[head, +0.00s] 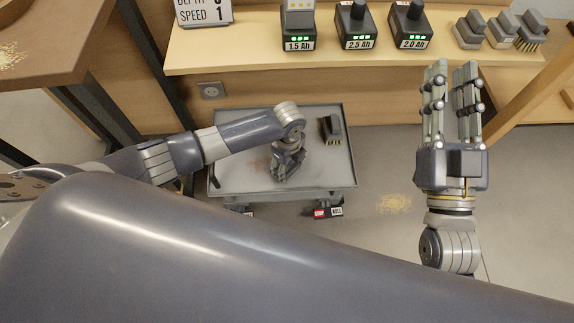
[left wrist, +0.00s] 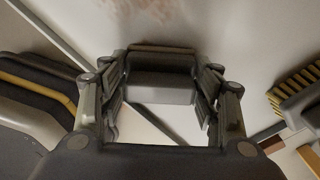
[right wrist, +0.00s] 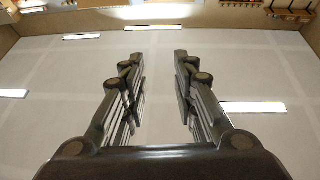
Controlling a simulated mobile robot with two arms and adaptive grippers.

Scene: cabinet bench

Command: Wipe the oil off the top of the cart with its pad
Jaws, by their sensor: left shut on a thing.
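The cart (head: 335,172) has a grey rimmed top, below the bench. A faint reddish-brown oil smear (head: 257,163) shows on it just left of my left gripper (head: 287,172). The smear (left wrist: 152,14) also shows at the top of the left wrist view. My left gripper is low over the cart top, shut on a grey block-shaped pad (left wrist: 160,88). In the head view the hand mostly hides the pad; I cannot tell whether it touches the surface. My right gripper (head: 453,78) is open and empty, fingers up, right of the cart.
A dark brush with yellowish bristles (head: 331,129) lies on the cart's back right. Yellowish crumbs (head: 394,203) lie on the floor right of the cart. A wooden table (head: 60,45) stands at left.

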